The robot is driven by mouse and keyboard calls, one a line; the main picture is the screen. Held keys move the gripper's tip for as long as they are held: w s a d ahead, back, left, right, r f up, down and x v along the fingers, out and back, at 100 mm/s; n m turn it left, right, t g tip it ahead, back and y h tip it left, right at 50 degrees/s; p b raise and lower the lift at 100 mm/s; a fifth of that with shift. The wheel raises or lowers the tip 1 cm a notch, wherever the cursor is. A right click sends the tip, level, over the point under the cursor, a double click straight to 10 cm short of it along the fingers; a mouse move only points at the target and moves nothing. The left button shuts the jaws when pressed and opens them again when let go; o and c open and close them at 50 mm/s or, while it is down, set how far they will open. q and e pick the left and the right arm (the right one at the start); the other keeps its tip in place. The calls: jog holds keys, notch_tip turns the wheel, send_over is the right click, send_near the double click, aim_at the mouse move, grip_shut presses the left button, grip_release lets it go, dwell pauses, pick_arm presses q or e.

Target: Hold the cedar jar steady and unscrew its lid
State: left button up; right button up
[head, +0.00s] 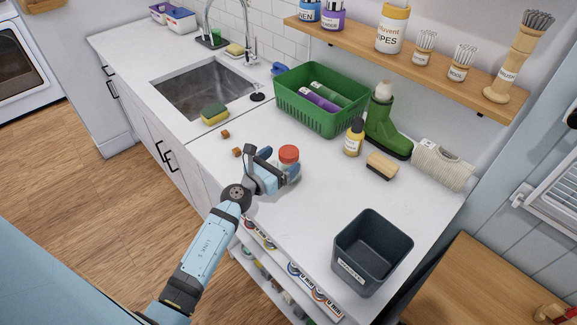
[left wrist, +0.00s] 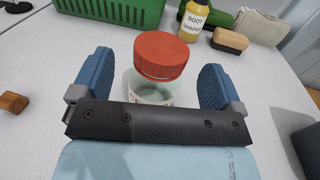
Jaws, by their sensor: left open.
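The cedar jar (head: 287,167) is a clear jar with a red-orange lid (head: 289,154), upright on the white counter. In the left wrist view the jar (left wrist: 152,92) stands between the two blue fingers, with gaps on both sides, and its lid (left wrist: 162,55) is on top. The jar's label is partly hidden by the gripper's dark crossbar. My left gripper (head: 280,171) is open around the jar at counter height, and it also shows in the left wrist view (left wrist: 157,85). My right gripper is not in view.
Behind the jar are a green basket (head: 290,108), a yellow bottle (head: 353,140), a brush (head: 382,165) and a green boot (head: 386,132). Two small brown cubes (head: 237,152) lie left of it. A dark bin (head: 372,250) stands at right. Counter between jar and bin is clear.

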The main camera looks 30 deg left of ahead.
pick_arm(q)
jog(key=w, duration=0.2)
jog(key=w+d, duration=0.1)
jog(key=shift+w+f, duration=0.25)
jog(key=shift+w, duration=0.1)
jog(key=shift+a, duration=0.1)
jog(key=c, duration=1)
jog(key=shift+r, duration=0.15)
jog(key=shift+r+p, duration=0.35)
jog(key=shift+p, duration=0.05)
jog(key=shift+c, duration=0.6)
notch_tip(320, 180, up, 8)
jog(key=p, duration=0.3)
jog(key=shift+f+p, duration=0.1)
jog(key=shift+p, duration=0.2)
jog(key=shift+r, duration=0.65)
